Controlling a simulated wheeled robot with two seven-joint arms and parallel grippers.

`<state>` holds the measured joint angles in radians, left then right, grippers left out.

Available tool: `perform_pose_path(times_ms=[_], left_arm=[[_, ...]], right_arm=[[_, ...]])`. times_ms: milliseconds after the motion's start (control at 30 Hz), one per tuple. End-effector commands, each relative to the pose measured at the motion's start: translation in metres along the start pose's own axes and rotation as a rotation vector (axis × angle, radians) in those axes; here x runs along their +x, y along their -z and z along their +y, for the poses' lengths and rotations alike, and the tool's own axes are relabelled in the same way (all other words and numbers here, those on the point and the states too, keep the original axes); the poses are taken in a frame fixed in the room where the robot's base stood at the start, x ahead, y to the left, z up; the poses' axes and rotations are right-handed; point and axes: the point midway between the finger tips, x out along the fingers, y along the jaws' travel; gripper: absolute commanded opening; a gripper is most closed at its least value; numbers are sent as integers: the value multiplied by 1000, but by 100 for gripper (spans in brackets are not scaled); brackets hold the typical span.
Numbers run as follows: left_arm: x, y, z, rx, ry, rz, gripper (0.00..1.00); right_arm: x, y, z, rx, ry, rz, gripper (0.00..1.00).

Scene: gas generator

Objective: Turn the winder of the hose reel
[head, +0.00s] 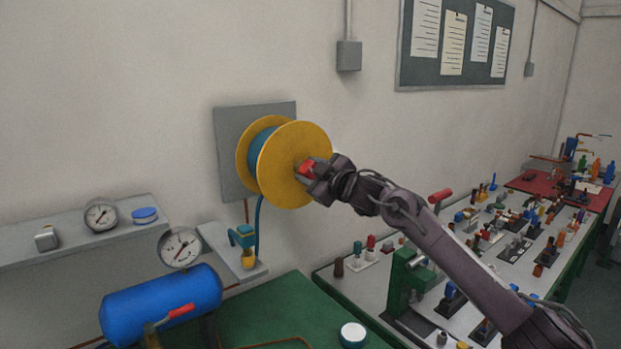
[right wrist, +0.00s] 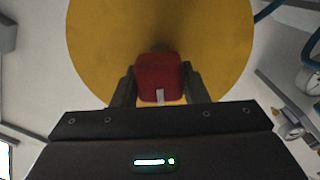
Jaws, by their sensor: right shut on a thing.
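The hose reel (head: 300,137) is a yellow two-disc spool with blue hose wound between the discs, mounted on a grey wall plate (head: 230,135). Its front disc fills much of the right wrist view (right wrist: 100,50). The winder (head: 306,167) is a red knob at the front disc; it also shows in the right wrist view (right wrist: 160,75). My right gripper (head: 312,172) is at the disc's front, its fingers on both sides of the red knob, shut on it. The fingers also show in the right wrist view (right wrist: 160,88). My left gripper is not in view.
A blue tank (head: 160,302) with a gauge (head: 180,247) stands at lower left. A grey shelf (head: 75,237) holds another gauge. A green vise-like tool (head: 403,275) and a bench crowded with small parts lie below my right arm. Blue hose (head: 258,225) hangs below the reel.

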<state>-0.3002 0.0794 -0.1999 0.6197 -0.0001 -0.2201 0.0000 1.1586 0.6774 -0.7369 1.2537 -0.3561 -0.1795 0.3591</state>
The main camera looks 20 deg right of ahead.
Motion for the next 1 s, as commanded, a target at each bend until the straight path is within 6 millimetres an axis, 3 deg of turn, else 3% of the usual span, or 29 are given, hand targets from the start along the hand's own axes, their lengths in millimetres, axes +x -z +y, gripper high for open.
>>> perform_pose_path(times_ms=[1000], left_arm=[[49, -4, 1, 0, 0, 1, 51]], right_arm=[[0, -5, -5, -967, 3, -2, 17]])
